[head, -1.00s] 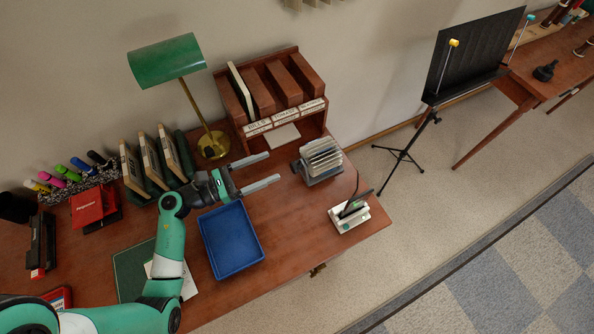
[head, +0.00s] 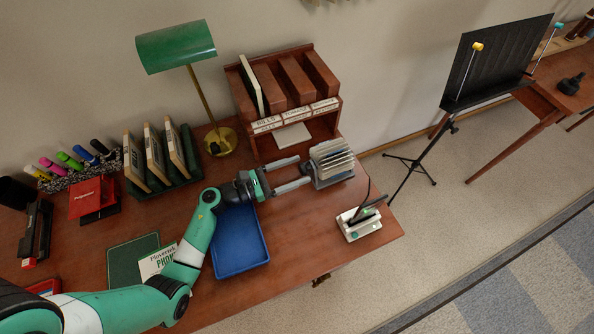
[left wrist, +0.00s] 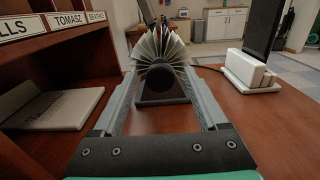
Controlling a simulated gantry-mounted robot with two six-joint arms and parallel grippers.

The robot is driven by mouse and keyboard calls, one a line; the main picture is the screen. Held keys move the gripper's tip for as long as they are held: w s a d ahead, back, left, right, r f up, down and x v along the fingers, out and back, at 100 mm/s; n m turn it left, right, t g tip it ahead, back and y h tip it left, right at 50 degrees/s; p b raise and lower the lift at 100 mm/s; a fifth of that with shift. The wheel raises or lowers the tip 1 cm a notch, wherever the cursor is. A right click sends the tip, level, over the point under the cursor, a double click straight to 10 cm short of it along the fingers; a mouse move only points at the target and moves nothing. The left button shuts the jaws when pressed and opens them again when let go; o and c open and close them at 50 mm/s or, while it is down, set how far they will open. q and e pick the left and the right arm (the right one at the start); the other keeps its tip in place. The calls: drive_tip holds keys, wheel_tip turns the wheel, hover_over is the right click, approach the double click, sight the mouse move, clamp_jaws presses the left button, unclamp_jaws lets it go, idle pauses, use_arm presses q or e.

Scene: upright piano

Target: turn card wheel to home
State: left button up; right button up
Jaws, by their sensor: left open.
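The card wheel (head: 332,160) is a rotary file of fanned pale cards on a dark base, near the right end of the desk. In the left wrist view the card wheel (left wrist: 161,46) shows its cards fanned upward, with a dark round knob facing me. My left gripper (head: 304,174) is open, with its fingers pointing at the wheel. In the left wrist view the left gripper (left wrist: 166,88) has one finger on each side of the wheel's base. I cannot tell if either finger touches it. My right gripper is not in view.
A wooden sorter (head: 320,80) with labelled slots stands behind the wheel. A white device (head: 360,224) with a black handset stands to its right near the desk edge. A blue tray (head: 240,245) lies below my arm. A green lamp (head: 176,47) stands at the back.

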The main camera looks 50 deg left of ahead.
use_arm(q)
drive_tip(key=shift+w+d, duration=0.1)
drive_tip(key=shift+w, duration=0.2)
clamp_jaws()
